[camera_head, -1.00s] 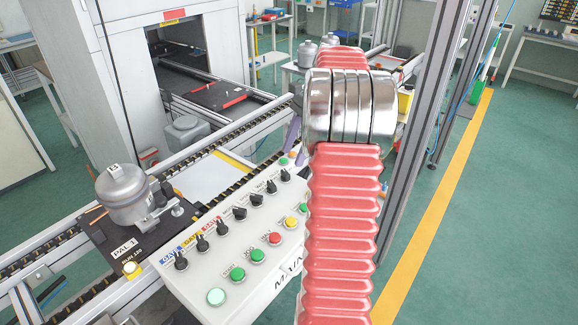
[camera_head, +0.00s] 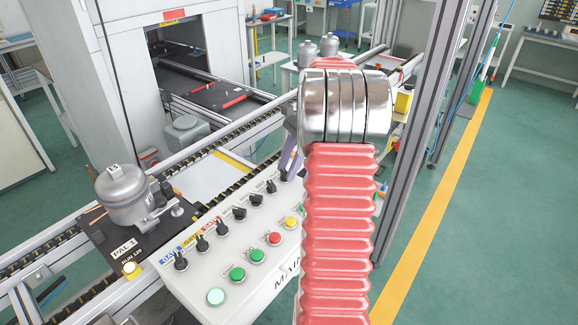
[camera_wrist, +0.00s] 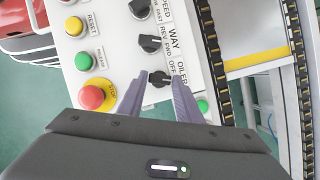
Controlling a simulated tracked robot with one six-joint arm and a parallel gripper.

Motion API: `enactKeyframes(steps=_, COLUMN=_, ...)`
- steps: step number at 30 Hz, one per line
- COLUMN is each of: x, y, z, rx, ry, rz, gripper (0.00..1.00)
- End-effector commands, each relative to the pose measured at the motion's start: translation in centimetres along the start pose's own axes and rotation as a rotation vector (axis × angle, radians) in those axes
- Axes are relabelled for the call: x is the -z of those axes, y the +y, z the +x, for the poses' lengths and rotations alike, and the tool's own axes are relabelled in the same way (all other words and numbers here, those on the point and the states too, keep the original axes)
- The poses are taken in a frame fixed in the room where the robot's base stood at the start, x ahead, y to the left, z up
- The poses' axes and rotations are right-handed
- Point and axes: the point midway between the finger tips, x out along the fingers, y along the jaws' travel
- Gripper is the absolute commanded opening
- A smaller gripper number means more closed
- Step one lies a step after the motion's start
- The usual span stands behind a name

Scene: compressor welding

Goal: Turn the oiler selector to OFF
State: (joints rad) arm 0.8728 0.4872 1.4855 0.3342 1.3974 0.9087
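The oiler selector (camera_wrist: 160,79) is a black rotary knob on the white control panel (camera_wrist: 120,65), beside the printed words OILER and OFF. My gripper (camera_wrist: 160,76) is open in the wrist view, with one purple-grey finger on each side of this knob. Whether the fingers touch it or only hover around it cannot be told. In the head view a finger of my gripper (camera_head: 290,157) is over the far end of the panel and hides the oiler selector there.
The WAY selector (camera_wrist: 150,43) sits close to the oiler knob. A red stop button (camera_wrist: 92,97), a green button (camera_wrist: 82,61) and a green lamp (camera_wrist: 203,106) are near my fingers. A conveyor (camera_wrist: 215,60) runs alongside. A grey compressor (camera_head: 128,195) rests on a pallet left of the panel.

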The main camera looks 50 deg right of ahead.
Motion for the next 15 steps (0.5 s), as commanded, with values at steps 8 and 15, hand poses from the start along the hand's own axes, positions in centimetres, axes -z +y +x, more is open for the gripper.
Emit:
enactKeyframes(steps=8, x=-0.01, y=-0.03, z=-0.01, rx=0.001, ry=0.0, rz=0.0, gripper=0.12)
enactKeyframes(steps=15, x=0.11, y=-0.09, z=-0.07, rx=0.001, ry=0.002, rz=-0.004, gripper=0.06)
